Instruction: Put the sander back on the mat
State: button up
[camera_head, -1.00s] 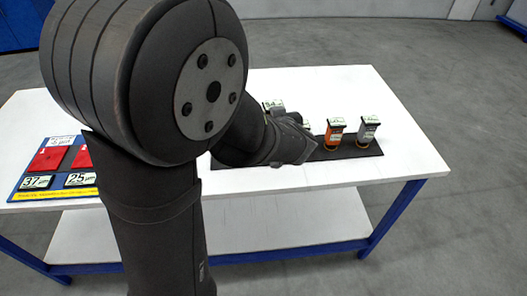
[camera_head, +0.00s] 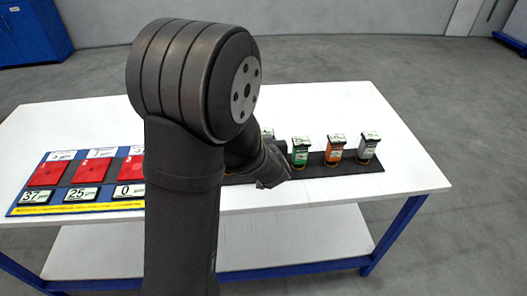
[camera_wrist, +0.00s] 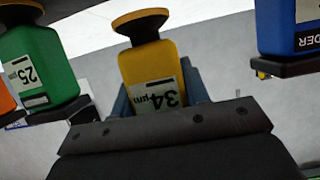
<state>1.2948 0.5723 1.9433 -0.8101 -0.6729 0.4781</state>
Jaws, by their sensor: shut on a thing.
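The yellow sander (camera_wrist: 152,75), labelled 34 µm, is between the fingers of my gripper (camera_wrist: 157,98) in the wrist view. The gripper is shut on it. In the head view my arm hides most of the gripper and the yellow sander. The black mat (camera_head: 315,171) is a long strip along the table's right half, its left part hidden by my arm. I cannot tell whether the pad touches the mat.
Green (camera_head: 301,151), orange (camera_head: 335,149) and grey (camera_head: 367,148) sanders stand on the mat. A blue sander (camera_wrist: 289,28) is on the other side of the yellow one. A blue board (camera_head: 28,183) with red panels lies at the left on the white table (camera_head: 330,105).

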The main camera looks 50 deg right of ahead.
jog(key=shift+w+f, duration=0.15)
jog(key=shift+f, duration=1.9)
jog(key=shift+f, duration=0.2)
jog(key=o, duration=0.9)
jog(key=shift+r, duration=0.1)
jog(key=shift+r, duration=0.15)
jog(key=v, duration=1.2)
